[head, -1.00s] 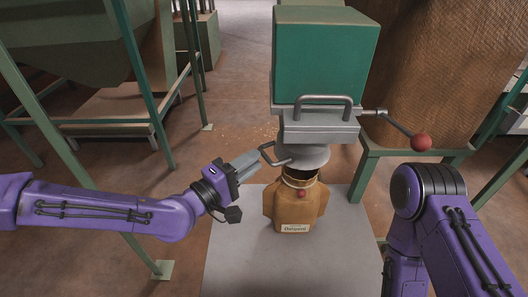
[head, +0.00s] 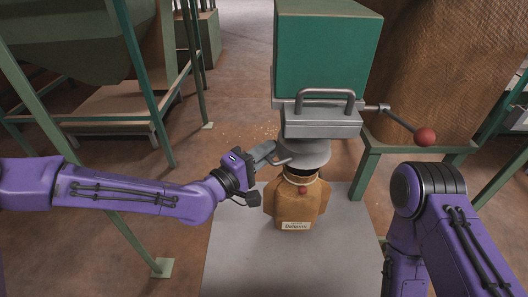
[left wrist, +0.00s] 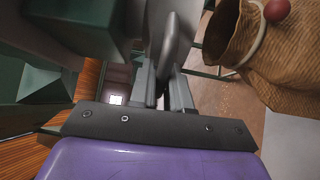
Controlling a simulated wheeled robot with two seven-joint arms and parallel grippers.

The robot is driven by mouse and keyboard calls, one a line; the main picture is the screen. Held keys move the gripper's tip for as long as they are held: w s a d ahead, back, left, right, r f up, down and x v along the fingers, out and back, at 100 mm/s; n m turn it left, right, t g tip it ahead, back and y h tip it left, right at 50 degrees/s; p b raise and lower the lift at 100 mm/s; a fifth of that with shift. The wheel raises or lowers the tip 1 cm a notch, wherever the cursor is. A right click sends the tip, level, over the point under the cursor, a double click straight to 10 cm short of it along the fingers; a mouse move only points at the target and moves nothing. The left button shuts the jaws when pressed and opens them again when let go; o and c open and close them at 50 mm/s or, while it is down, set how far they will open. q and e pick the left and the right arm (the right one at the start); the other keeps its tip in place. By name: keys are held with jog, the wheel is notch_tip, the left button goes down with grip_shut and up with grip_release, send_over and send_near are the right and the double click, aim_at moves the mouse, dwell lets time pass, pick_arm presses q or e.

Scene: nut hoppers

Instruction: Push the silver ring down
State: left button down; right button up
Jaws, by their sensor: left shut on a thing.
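The silver ring (head: 308,155) is a grey collar under the hopper's spout, above a brown sack (head: 295,203). A bent bar handle (head: 281,161) sticks out from its left side. My left gripper (head: 264,150) is at this handle and shut on it. In the left wrist view the fingers (left wrist: 165,88) close around a grey metal part (left wrist: 176,38), and the sack's open mouth (left wrist: 222,35) is to the right. The gripper hides part of the handle. My right arm shows at the right, but its gripper is not in view.
A green hopper box (head: 322,50) with a grey handle (head: 325,98) stands above the ring. A lever with a red ball (head: 425,137) juts out right. The sack stands on a grey plate (head: 237,250). Green frame legs (head: 145,85) are at left.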

pick_arm(q)
notch_tip(320, 180, down, 7)
jog(key=b, duration=0.4)
jog(key=c, duration=1.4)
grip_release()
jog(key=shift+c, duration=0.2)
jog(key=v, duration=1)
jog(key=shift+s+a, duration=0.2)
jog(key=shift+s, duration=0.05)
jog(key=shift+r, duration=0.1)
